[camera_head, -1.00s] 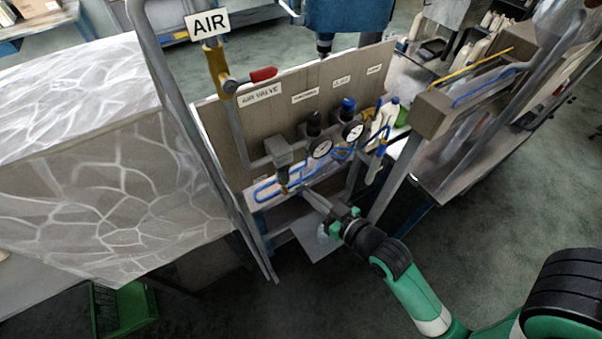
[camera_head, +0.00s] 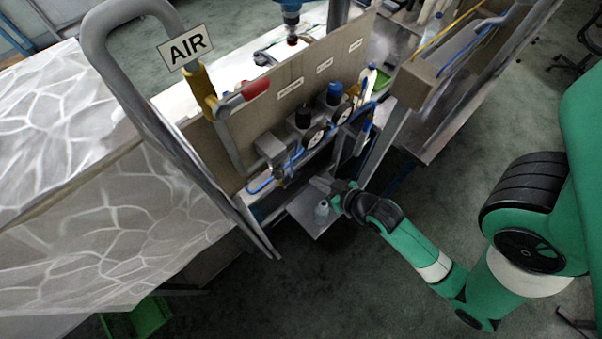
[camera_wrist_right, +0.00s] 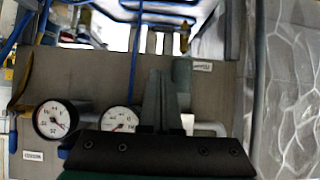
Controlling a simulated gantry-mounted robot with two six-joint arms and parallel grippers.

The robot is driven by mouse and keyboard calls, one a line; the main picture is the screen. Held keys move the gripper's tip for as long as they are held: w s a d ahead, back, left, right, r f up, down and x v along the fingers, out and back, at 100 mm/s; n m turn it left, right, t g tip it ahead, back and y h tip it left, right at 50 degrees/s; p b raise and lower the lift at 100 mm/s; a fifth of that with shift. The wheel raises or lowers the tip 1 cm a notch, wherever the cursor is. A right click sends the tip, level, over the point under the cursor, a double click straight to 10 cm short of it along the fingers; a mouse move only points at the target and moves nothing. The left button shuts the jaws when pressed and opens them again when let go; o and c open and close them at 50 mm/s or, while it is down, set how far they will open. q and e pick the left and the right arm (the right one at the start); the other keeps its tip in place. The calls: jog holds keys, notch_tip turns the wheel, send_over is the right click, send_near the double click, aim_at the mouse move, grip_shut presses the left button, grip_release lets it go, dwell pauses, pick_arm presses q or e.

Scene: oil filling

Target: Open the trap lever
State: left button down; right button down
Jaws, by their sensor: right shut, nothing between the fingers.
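My right gripper (camera_head: 322,186) is in front of the lower part of the wooden panel (camera_head: 222,165), just below the gauges and blue hoses. In the right wrist view its two fingers (camera_wrist_right: 160,98) are together with nothing between them. A small brass fitting (camera_head: 278,179) hangs below the grey block, left of the gripper and apart from it. A small brass piece (camera_wrist_right: 185,36) also shows beyond the fingers in the right wrist view. I cannot tell which small part is the trap lever. My left gripper is not in view.
A red-handled valve (camera_head: 242,97) is on the yellow pipe under the AIR sign (camera_head: 185,46). The floor in front is clear.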

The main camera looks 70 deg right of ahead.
aim_at(291, 181)
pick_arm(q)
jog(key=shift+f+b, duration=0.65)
pick_arm(e)
jog(key=s+f+x, duration=0.1)
jog(key=f+x, duration=0.1)
jog(key=x, duration=0.8)
jog(key=shift+a+f, duration=0.2)
jog(key=shift+a, duration=0.05)
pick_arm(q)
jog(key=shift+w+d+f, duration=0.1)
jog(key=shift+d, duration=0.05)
